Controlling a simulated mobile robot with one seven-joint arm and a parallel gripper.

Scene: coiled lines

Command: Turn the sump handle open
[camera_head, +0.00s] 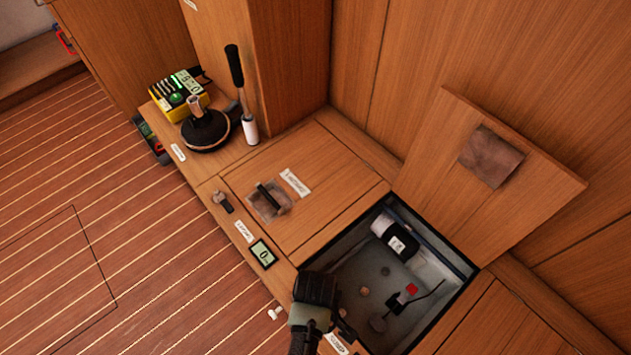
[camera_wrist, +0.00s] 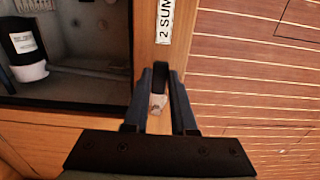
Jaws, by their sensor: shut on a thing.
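The sump handle (camera_wrist: 158,75), a short black lever on a pale hub, sits on the wooden rim beside the label "2 SUM" (camera_wrist: 165,20), which is cut off by the picture's edge. In the wrist view my gripper (camera_wrist: 159,84) has one finger on each side of the lever and is shut on it. In the head view my gripper (camera_head: 338,318) is at the front edge of the open hatch, and I cannot make out the handle beneath it.
The open bilge (camera_head: 350,270) holds a white and black cylinder (camera_head: 395,238) and a red-topped float (camera_head: 411,290). Its raised lid (camera_head: 520,200) leans on the wall. A similar handle (camera_head: 222,201) and a small display (camera_head: 263,253) lie left.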

